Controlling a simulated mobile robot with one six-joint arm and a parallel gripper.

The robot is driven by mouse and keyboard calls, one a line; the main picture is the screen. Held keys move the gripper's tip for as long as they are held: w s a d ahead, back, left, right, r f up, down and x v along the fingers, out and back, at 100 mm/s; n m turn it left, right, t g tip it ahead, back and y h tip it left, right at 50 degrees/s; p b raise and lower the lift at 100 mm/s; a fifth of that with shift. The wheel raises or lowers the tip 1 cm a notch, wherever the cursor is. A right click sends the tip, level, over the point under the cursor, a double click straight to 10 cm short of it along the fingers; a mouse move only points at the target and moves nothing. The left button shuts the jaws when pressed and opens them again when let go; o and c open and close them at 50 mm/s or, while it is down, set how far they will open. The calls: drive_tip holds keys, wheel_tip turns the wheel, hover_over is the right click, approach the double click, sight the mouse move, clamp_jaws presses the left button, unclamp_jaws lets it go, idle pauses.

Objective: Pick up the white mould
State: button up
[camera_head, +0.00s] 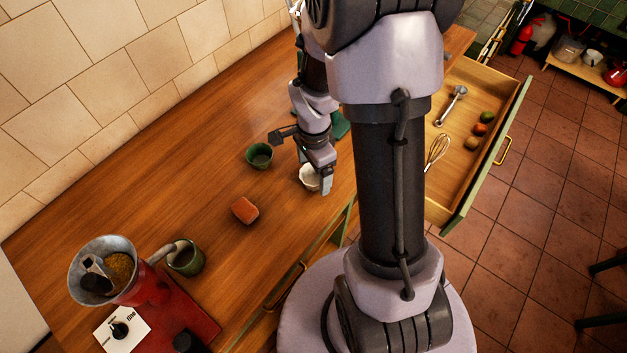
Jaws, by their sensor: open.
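The white mould (308,178) is a small pale cup on the wooden counter, near its front edge. My gripper (325,180) is right at the mould in this view, with its fingers pointing down. One finger overlaps the mould's right side and hides part of it. The jaws are open. I cannot tell whether a finger touches the mould or whether the mould sits between the fingers.
A green cup (260,156) stands just left of the mould. An orange-brown block (245,210) lies nearer. A red grinder (150,287) and a dark green mug (186,258) are at lower left. An open drawer (461,205) holds a whisk (437,150).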

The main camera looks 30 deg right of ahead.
drive_tip(key=shift+f, duration=0.85)
drive_tip(key=shift+r, duration=0.15)
drive_tip(key=c, duration=1.5)
drive_tip(key=shift+o, duration=0.2)
